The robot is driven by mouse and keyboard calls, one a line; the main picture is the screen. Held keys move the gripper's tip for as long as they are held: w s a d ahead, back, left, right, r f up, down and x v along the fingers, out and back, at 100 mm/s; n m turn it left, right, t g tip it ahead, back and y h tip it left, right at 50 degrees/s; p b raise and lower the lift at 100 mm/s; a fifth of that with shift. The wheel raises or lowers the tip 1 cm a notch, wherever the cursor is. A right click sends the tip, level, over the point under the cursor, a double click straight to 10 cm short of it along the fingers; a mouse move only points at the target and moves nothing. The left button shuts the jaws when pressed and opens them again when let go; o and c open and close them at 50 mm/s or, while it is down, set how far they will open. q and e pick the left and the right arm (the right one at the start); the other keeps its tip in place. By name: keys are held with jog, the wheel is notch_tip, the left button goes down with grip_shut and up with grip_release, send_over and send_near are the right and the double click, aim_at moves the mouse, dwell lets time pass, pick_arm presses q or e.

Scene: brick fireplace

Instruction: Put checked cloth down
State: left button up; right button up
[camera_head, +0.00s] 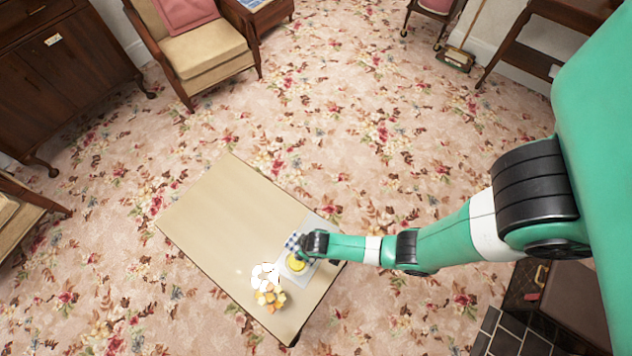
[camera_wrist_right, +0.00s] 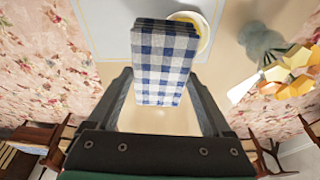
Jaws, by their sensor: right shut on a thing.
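The blue-and-white checked cloth (camera_wrist_right: 163,48) is folded into a flat strip between the fingers of my right gripper (camera_wrist_right: 159,76) in the wrist view. My right gripper is shut on it. In the head view the right gripper (camera_head: 306,244) is over the right side of the low table (camera_head: 210,210), and a small part of the cloth (camera_head: 292,240) shows beside it. How high the cloth is above the table is hard to tell. My left gripper is not in view.
A pale mat (camera_head: 318,224) and a dish with something yellow (camera_head: 297,263) are close to the gripper. A white object (camera_head: 262,273) and yellow-orange flowers (camera_head: 270,297) stand at the near end. The table's left half is bare. An armchair (camera_head: 200,55) stands beyond.

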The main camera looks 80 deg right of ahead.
jog(key=d+f+b, duration=0.2)
jog(key=s+d+f+b, duration=0.1)
jog(key=d+f+b, duration=0.1)
jog(key=d, duration=0.1)
jog(key=s+d+f+b, duration=0.1)
jog(key=d+f+b, duration=0.1)
jog(key=f, duration=0.1)
jog(key=shift+d, duration=0.2)
jog(key=shift+s+d+f, duration=0.15)
jog(key=shift+d, duration=0.2)
jog(key=f+b, duration=0.3)
jog(key=shift+d+f, duration=0.25)
jog(key=shift+f, duration=0.1)
jog(key=shift+r, duration=0.15)
